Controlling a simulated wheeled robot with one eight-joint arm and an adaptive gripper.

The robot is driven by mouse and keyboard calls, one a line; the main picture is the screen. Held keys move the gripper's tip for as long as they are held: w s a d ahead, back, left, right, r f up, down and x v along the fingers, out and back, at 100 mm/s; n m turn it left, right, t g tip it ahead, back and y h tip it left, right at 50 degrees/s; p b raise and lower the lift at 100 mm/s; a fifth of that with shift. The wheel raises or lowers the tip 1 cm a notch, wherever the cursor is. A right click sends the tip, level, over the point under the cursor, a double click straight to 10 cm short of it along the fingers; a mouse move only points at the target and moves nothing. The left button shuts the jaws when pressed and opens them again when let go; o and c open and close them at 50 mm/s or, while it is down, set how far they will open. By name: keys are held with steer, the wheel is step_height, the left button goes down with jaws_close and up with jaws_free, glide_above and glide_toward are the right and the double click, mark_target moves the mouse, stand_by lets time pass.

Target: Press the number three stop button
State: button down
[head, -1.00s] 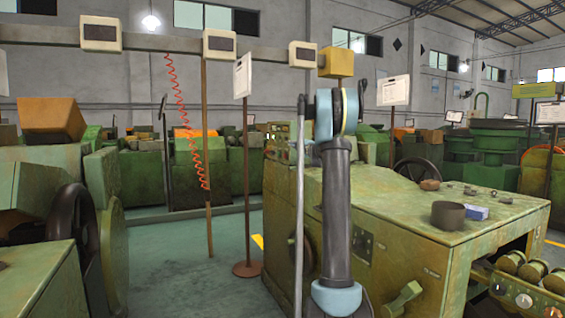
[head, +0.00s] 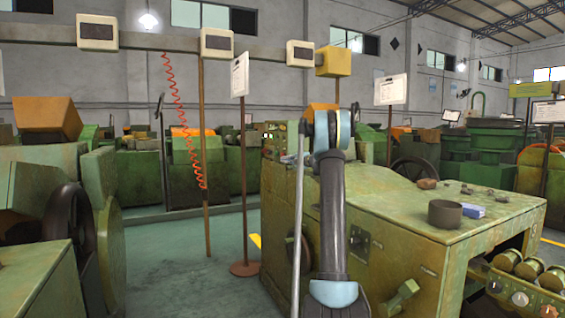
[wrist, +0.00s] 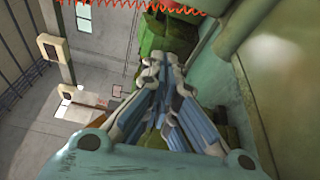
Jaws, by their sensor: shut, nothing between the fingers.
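My gripper (wrist: 155,78) shows in the wrist view with its fingers together and nothing between them. It is close beside a green machine surface (wrist: 245,90). In the head view my arm rises in front of a green machine (head: 430,225) and hides my gripper. A small control panel (head: 274,141) with tiny buttons sits at the machine's far left end, partly behind my arm. I cannot read any number, and I cannot tell which control is the number three stop button.
A dark cup (head: 445,213) and a blue-white box (head: 473,210) stand on the machine top. Several knobs (head: 520,298) are at its lower right. A sign stand (head: 244,190) and a brown pole (head: 206,170) stand left, with open floor (head: 180,270) around them.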

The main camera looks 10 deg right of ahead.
steer(key=x, duration=1)
steer(key=shift+w+d+r, duration=0.15)
steer(key=shift+w+d, duration=0.1)
steer(key=shift+d, duration=0.75)
steer(key=shift+w+d+r, duration=0.1)
steer(key=shift+w+d, duration=0.1)
steer(key=shift+d, duration=0.85)
steer(key=s+d, duration=0.3)
steer(key=s, duration=0.6)
